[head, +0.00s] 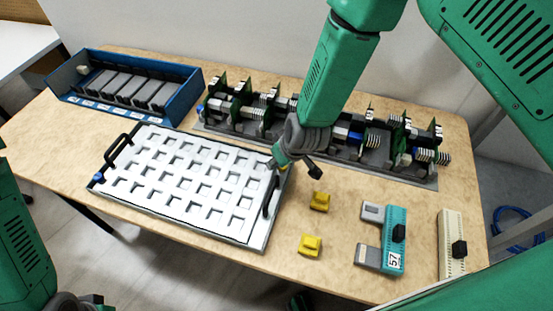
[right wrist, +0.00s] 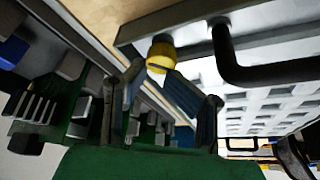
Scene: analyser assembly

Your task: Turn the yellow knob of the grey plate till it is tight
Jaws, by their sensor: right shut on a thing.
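The grey plate (head: 262,236) lies on the table at the centre left, with a grid of square recesses and a black handle at each end. Its yellow knob (right wrist: 160,55) sits at the corner by the right handle and shows clearly in the right wrist view. In the head view the knob is mostly hidden by my right gripper (head: 277,163), which reaches down over that corner. In the right wrist view the fingers of the right gripper (right wrist: 170,92) stand on both sides of the knob, shut on it. Only links of my left arm show at the lower left; its gripper is not seen.
A long rack of circuit boards (head: 425,178) stands behind the plate, close to my right arm. A blue bin (head: 188,97) is at the back left. Two yellow blocks (head: 320,201), a teal module (head: 395,240) and a cream module (head: 451,245) lie to the right.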

